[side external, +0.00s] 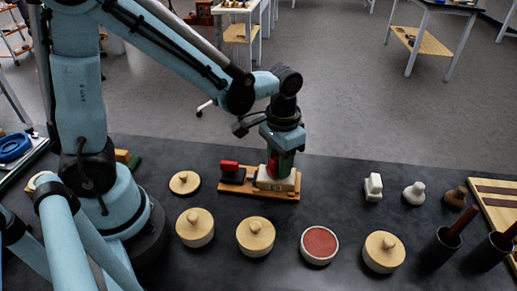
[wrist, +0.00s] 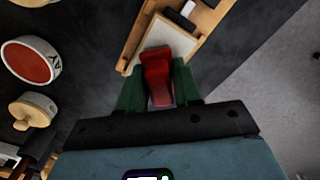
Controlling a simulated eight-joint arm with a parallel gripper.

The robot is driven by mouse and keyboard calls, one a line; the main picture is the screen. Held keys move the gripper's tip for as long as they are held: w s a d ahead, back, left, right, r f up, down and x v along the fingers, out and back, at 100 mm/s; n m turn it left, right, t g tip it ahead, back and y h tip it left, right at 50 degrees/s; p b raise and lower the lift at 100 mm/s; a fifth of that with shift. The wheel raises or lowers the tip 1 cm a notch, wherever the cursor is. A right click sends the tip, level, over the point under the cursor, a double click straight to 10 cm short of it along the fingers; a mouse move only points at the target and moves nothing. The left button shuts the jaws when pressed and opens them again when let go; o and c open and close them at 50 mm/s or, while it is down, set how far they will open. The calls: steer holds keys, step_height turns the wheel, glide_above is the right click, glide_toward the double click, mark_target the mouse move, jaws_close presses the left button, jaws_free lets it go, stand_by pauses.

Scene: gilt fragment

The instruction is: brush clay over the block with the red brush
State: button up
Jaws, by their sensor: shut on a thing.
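My gripper (side external: 280,166) points down over a wooden board, its green fingers shut on the red brush. In the wrist view, the red brush (wrist: 158,78) sits between the fingers (wrist: 157,90). Its lower end is over a cream block (wrist: 172,36); I cannot tell whether they touch. In the side view, the cream block (side external: 268,181) is on the right part of the wooden board (side external: 256,194), partly behind the fingers. An open pot of red clay (side external: 319,242) stands in front, to the right. It also shows in the wrist view (wrist: 27,62), with lettering partly visible.
A black piece with a red top (side external: 231,174) is on the board's left part. Lidded pots (side external: 194,228) stand along the front, and a loose lid (side external: 185,182) lies left of the board. Small stamps (side external: 373,187) and dark cups (side external: 440,250) are at the right.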

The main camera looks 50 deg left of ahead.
mark_target(293, 177)
steer(key=shift+w+d, duration=1.4)
steer(key=shift+d, duration=0.3)
steer(key=shift+s+d, duration=0.15)
steer(key=shift+s, duration=0.1)
steer(key=shift+s+a, duration=3.2)
steer(key=shift+a, duration=0.15)
steer(key=shift+w+d, duration=2.9)
steer(key=shift+d, duration=0.05)
steer(key=shift+w+d+r, duration=0.1)
steer(key=shift+w+d, duration=0.35)
step_height(293, 177, up, 8)
steer(key=shift+s+a, duration=0.1)
